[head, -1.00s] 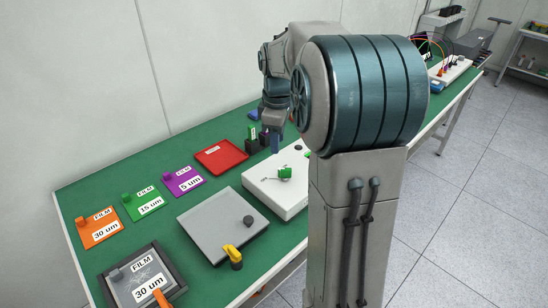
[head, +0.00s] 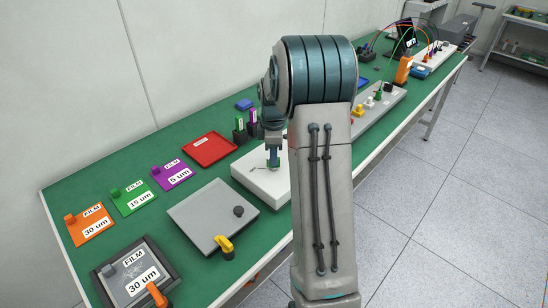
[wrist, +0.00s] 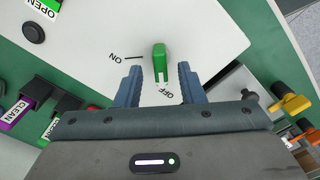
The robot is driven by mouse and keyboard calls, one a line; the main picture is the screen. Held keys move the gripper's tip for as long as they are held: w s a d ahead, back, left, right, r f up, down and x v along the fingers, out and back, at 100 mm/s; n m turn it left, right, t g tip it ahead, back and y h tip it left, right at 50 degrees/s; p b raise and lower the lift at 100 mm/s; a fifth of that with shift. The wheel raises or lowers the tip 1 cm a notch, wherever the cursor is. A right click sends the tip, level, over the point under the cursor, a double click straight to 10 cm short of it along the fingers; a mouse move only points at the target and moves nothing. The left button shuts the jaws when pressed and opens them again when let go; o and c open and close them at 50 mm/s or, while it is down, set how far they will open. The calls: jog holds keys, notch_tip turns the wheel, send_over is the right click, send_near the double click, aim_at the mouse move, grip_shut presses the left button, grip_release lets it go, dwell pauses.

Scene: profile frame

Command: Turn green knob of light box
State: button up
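The white light box (head: 260,183) sits on the green table; its top also fills much of the wrist view (wrist: 80,60). The green knob (wrist: 159,62) stands on it, long side running up and down in the wrist view. The "ON" mark is to its left and the "OFF" mark just below it. My gripper (wrist: 160,72) is open, with one finger on each side of the knob's near end and gaps showing on both sides. In the head view my gripper (head: 273,160) points down over the box and mostly hides the knob.
A red tray (head: 210,149) lies behind the box, and a grey plate (head: 212,215) with a dark knob lies to the left. Black holders (head: 243,134) with labelled pieces stand behind my gripper. A grey strip with coloured knobs (head: 378,105) lies to the right.

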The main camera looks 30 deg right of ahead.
jog(key=shift+f, duration=1.2)
grip_shut()
